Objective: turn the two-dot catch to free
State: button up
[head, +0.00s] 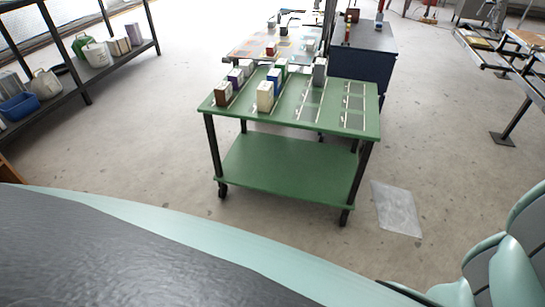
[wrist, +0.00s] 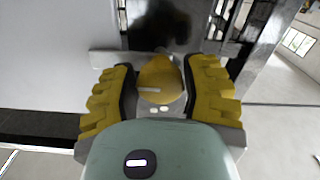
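The two-dot catch (wrist: 162,76) is a rounded yellow knob in the wrist view. A short white line lies roughly level across its left part. Two white dots sit just below it on a grey metal part. My gripper (wrist: 161,82) has yellow ribbed fingers, one on each side of the knob. The catch and gripper are not seen in the head view.
A green cart (head: 362,133) bearing several small blocks stands ahead in the head view. A dark blue cabinet (head: 362,70) is behind it. A shelf (head: 85,78) with cans is at left. A clear sheet (head: 397,209) lies on the floor at right.

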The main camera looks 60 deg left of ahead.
grip_shut()
